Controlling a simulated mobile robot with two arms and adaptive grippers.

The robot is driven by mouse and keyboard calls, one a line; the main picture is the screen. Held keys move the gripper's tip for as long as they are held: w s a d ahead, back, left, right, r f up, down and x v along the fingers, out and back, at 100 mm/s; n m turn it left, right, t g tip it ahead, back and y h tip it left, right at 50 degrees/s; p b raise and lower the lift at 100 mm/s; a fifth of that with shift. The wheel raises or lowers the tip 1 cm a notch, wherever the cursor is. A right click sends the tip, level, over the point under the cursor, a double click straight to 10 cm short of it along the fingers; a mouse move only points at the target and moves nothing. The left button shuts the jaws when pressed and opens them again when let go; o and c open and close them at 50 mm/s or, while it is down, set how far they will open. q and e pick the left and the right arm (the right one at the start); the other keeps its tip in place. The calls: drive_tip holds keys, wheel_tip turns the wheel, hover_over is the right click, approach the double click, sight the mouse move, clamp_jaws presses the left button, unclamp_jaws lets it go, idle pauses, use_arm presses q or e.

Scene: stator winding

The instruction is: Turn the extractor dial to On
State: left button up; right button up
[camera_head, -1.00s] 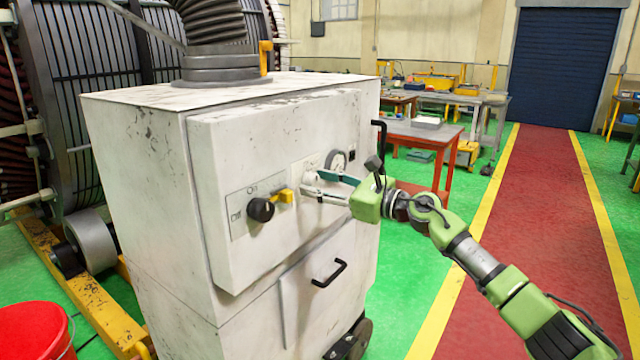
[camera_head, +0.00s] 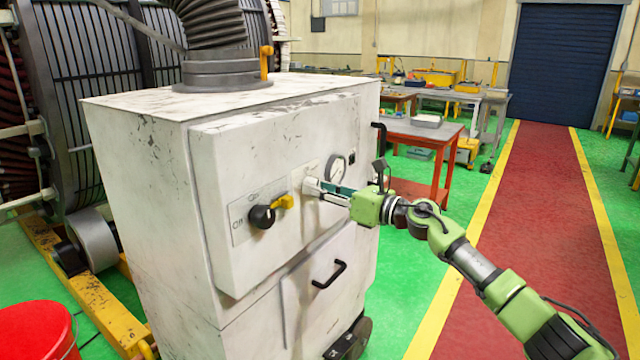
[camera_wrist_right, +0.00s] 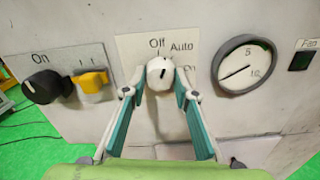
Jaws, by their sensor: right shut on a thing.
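The extractor cabinet (camera_head: 150,180) is a worn white box with a control panel on its front. In the right wrist view a small white dial (camera_wrist_right: 160,72) sits on a plate marked Off, Auto and On. A short dark mark on it stands roughly upright, near the Off side. My right gripper (camera_wrist_right: 160,93) has its two teal-and-white fingers on either side of this dial, shut on it. In the head view the right gripper (camera_head: 322,189) meets the panel and mostly hides the dial. My left gripper is in neither view.
Left of the dial are a black knob (camera_wrist_right: 43,86) and a yellow switch (camera_wrist_right: 92,81) on another plate. A round gauge (camera_wrist_right: 244,64) and a fan switch (camera_wrist_right: 303,57) are to its right. A red bucket (camera_head: 36,328) stands at lower left.

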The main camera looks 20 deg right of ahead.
drive_tip(key=shift+r+m+p, duration=0.15)
drive_tip(key=shift+m+p, duration=4.5)
drive_tip(key=shift+m, duration=2.05)
drive_tip(key=o, duration=1.1)
drive_tip(key=v, duration=1.2)
